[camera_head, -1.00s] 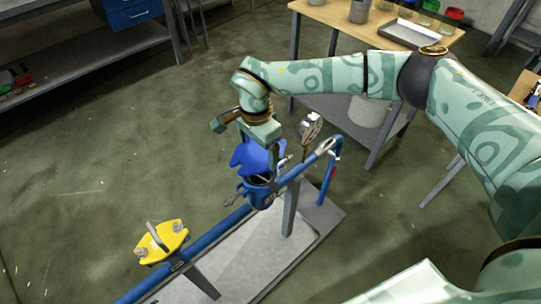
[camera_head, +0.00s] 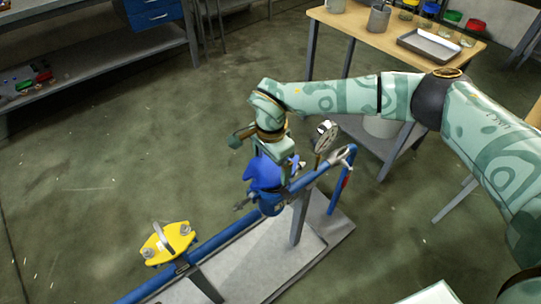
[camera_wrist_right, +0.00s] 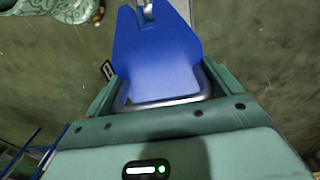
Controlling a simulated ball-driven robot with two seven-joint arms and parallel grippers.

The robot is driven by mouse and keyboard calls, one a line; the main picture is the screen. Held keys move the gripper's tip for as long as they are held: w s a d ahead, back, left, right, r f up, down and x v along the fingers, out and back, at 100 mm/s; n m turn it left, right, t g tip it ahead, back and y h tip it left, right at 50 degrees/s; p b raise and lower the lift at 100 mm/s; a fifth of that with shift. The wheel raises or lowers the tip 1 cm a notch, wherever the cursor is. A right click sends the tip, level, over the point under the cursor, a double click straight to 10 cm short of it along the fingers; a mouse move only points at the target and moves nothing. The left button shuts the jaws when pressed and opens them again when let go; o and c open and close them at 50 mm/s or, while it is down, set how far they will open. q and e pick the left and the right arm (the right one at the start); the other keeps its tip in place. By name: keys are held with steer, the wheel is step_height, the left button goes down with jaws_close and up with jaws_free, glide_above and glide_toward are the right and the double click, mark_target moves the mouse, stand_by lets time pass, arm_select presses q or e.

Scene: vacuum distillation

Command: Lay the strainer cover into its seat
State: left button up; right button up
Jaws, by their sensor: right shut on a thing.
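The blue strainer cover (camera_head: 264,175) is a flat plate with notched ends. My right gripper (camera_head: 274,154) is shut on its metal handle, which shows as a bent bar in the right wrist view, with the blue plate (camera_wrist_right: 155,55) beyond it. The cover is just over the blue strainer body (camera_head: 271,208) on the pipe and hides its mouth. It looks tilted; I cannot tell whether it touches the seat. My left gripper is in neither view.
A yellow cover with a handle (camera_head: 166,243) sits at the lower left end of the blue pipe (camera_head: 222,238). A round gauge (camera_head: 327,133) and a pipe end stand close right of the strainer. A wooden table (camera_head: 380,42) with a tray is behind.

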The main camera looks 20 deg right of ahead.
mark_target(271, 167)
steer(key=shift+w+f+b, duration=0.1)
steer(key=shift+f+b, duration=0.2)
steer(key=shift+f, duration=0.65)
steer(key=shift+p, duration=0.55)
stand_by(1.0)
steer(key=shift+f+b, duration=0.35)
steer(key=shift+f, duration=0.5)
steer(key=o, duration=1.5)
steer(key=shift+s, duration=0.2)
step_height(271, 167, up, 16)
steer(key=p, duration=0.4)
steer(key=shift+w+r, duration=0.1)
steer(key=shift+r, duration=0.1)
steer(key=shift+a, duration=0.1)
